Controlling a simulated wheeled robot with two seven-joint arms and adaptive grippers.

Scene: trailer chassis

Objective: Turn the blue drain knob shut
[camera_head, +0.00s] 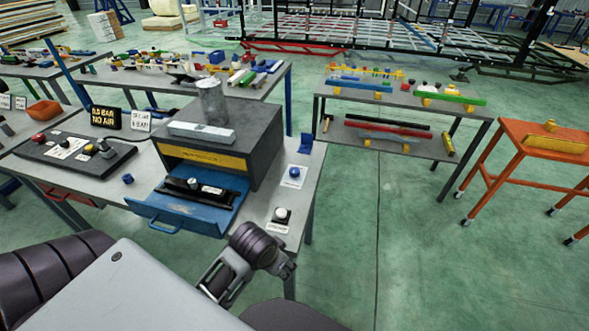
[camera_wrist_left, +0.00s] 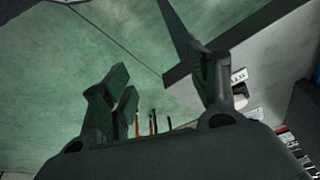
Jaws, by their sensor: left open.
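A blue knob (camera_head: 295,172) sits on a white plate near the right edge of the workbench. A second small blue knob (camera_head: 127,179) stands on the bench left of the open drawer. I cannot tell from any label which one is the drain knob. My left gripper (camera_head: 286,268) hangs past the bench's front right corner, apart from both knobs. The left wrist view shows its two fingers (camera_wrist_left: 160,90) spread with nothing between them. My right gripper is not in view.
A dark-topped cabinet (camera_head: 262,130) with an open blue drawer (camera_head: 165,212) stands on the bench. Green floor is clear to the right, before an orange cart (camera_head: 520,130).

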